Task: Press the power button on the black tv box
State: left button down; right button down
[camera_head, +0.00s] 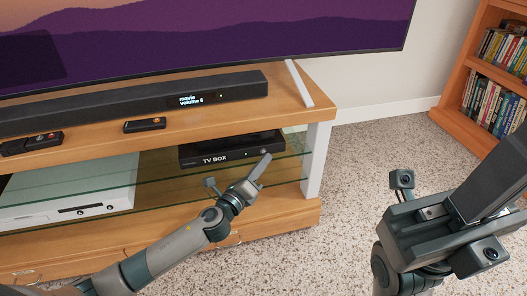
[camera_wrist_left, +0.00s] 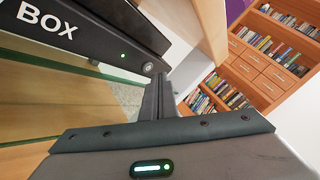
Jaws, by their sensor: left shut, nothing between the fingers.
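The black TV box (camera_head: 215,151) sits on the glass shelf of the TV stand, its "TV BOX" label facing me. In the left wrist view the box (camera_wrist_left: 95,25) shows at the upper left, with a small green light (camera_wrist_left: 123,56) and a round power button (camera_wrist_left: 148,67) at the right end of its front. My left gripper (camera_head: 267,157) is shut and empty, its tips at the right end of the box front. In the wrist view its tips (camera_wrist_left: 159,77) are very close to the button; I cannot tell whether they touch. My right gripper (camera_head: 475,195) is at the right, away from the stand.
A white console (camera_head: 70,205) is on the shelf to the left. The soundbar (camera_head: 130,100) and remotes (camera_head: 145,124) are on the wooden top (camera_head: 240,112), above my left gripper. A white leg (camera_head: 316,160) stands right of the box. Carpet (camera_head: 365,160) between stand and bookcase (camera_head: 480,95) is clear.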

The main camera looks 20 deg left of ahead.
dwell(0.3)
pick_arm(q)
jog(key=s+d+p, duration=0.2)
jog(key=s+d, duration=0.1)
jog(key=s, duration=0.2)
jog(key=shift+d, duration=0.2)
dwell(0.3)
jog(key=shift+s, duration=0.1)
jog(key=shift+s+d, duration=0.55)
jog(key=shift+s, duration=0.2)
dwell(0.7)
